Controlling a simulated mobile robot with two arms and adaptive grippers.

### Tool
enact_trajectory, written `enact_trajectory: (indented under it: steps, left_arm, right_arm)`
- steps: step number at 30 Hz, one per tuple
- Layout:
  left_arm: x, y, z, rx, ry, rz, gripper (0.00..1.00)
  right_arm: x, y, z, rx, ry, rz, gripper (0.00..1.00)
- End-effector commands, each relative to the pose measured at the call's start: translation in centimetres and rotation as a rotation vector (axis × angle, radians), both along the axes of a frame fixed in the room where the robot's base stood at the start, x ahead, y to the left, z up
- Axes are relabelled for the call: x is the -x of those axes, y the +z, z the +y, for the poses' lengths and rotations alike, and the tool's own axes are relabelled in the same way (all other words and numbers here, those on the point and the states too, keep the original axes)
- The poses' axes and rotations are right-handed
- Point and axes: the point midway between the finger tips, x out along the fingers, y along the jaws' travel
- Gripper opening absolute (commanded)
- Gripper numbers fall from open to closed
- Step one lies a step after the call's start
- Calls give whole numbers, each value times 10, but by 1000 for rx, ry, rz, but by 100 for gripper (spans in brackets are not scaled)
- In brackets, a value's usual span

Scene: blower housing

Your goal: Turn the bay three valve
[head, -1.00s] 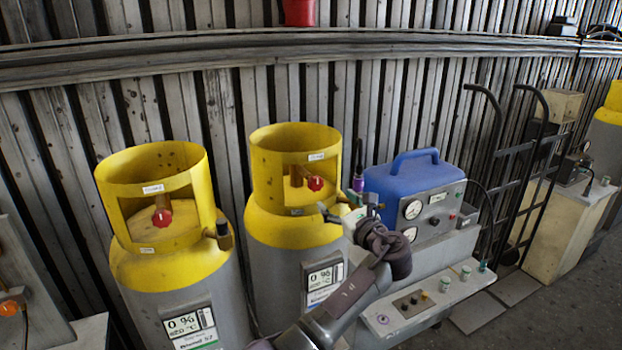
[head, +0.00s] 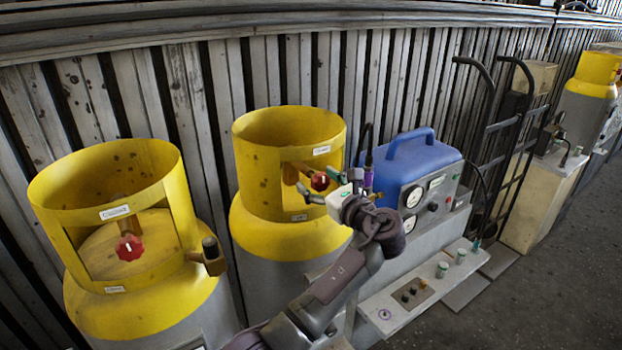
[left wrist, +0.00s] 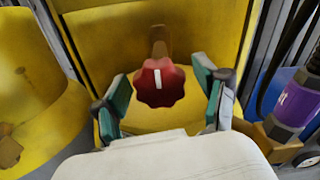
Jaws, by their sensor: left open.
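A red valve knob (head: 320,181) with a white mark sits in the collar opening of the middle yellow-topped cylinder (head: 272,218). In the left wrist view the knob (left wrist: 159,82) lies between the two fingers, its white mark near upright. My left gripper (head: 322,192) is open right in front of this knob. Its green-padded fingers (left wrist: 164,100) stand to either side, with gaps to the knob. A second red knob (head: 130,247) is on the left cylinder (head: 140,300). The labels are too small to read, so I cannot tell the bay number. My right gripper is not in view.
A blue machine with gauges (head: 415,170) stands just right of the gripper, on a grey base with a control panel (head: 412,292). A black hand truck (head: 500,150) and another yellow cylinder (head: 590,80) are further right. Floor (head: 560,290) is clear at the lower right.

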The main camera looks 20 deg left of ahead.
Motion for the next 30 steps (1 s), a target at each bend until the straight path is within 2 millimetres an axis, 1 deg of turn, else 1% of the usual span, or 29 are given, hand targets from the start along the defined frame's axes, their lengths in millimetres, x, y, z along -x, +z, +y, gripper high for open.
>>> enact_trajectory:
  steps: [7,8,9,17,18,19,26,30]
  left_arm:
    - [0,0,-1,0,0,0,72]
    - [0,0,-1,0,0,0,71]
    - [0,0,-1,0,0,0,64]
    - [0,0,0,0,0,0,21]
    - [0,0,0,0,0,0,14]
    - [0,0,0,0,0,0,12]
    - [0,-1,0,14,1,-18,12]
    - [0,-2,0,46,1,-59,12]
  right_arm:
    - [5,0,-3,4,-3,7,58]
    - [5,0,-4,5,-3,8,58]
    - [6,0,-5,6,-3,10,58]
    - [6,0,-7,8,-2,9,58]
    - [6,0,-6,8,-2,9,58]
    - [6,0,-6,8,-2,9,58]
    - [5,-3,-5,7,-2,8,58]
    - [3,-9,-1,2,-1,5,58]
